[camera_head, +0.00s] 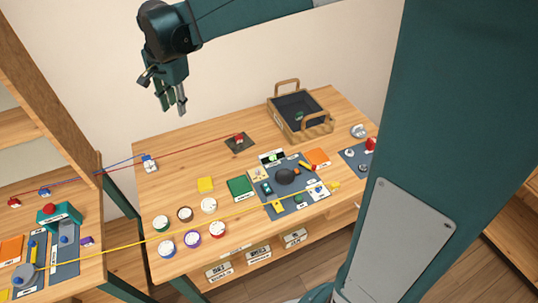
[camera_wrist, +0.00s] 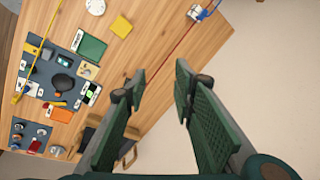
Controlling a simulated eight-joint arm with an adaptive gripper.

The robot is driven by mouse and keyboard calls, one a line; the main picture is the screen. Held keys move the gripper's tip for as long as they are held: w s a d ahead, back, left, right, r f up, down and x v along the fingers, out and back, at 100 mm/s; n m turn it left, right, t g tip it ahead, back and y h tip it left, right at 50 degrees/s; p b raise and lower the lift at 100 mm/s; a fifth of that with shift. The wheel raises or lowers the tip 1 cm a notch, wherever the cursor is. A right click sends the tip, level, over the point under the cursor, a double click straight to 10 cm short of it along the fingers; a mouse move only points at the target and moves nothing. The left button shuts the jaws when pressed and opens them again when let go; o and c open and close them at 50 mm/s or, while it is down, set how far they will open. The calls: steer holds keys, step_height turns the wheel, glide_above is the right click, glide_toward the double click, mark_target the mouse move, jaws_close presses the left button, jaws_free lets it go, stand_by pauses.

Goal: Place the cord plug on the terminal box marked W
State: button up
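My gripper (camera_head: 174,100) is open and empty, high above the back left of the table. In the wrist view its fingers (camera_wrist: 158,92) are spread apart with nothing between them but table edge and wall. A yellow cord with a yellow end (camera_head: 335,185) crosses to the dark mat. A red cord ends at a red piece on a dark square pad (camera_head: 238,143). A blue cord ends at a small white and blue box (camera_head: 150,164), which also shows in the wrist view (camera_wrist: 197,13). I cannot read a W on any box.
Several round dials (camera_head: 192,238) stand at the front left. A yellow block (camera_head: 205,184) and a green pad (camera_head: 240,188) lie mid-table. A dark mat (camera_head: 311,202) holds small parts. A handled basket (camera_head: 326,127) stands at the back. The cords span the gap to the left table.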

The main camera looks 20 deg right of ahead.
steer(key=s+d+n+t, duration=0.2)
steer(key=s+d+n, duration=0.3)
steer(key=s+d, duration=0.4)
steer(key=s+d+n+t, duration=0.2)
steer(key=s+d+n, duration=0.4)
steer(key=s, duration=1.7)
steer(key=d, duration=0.3)
steer(key=shift+d+f+h, duration=0.15)
steer(key=shift+f+h, duration=0.15)
steer(key=shift+f, duration=0.05)
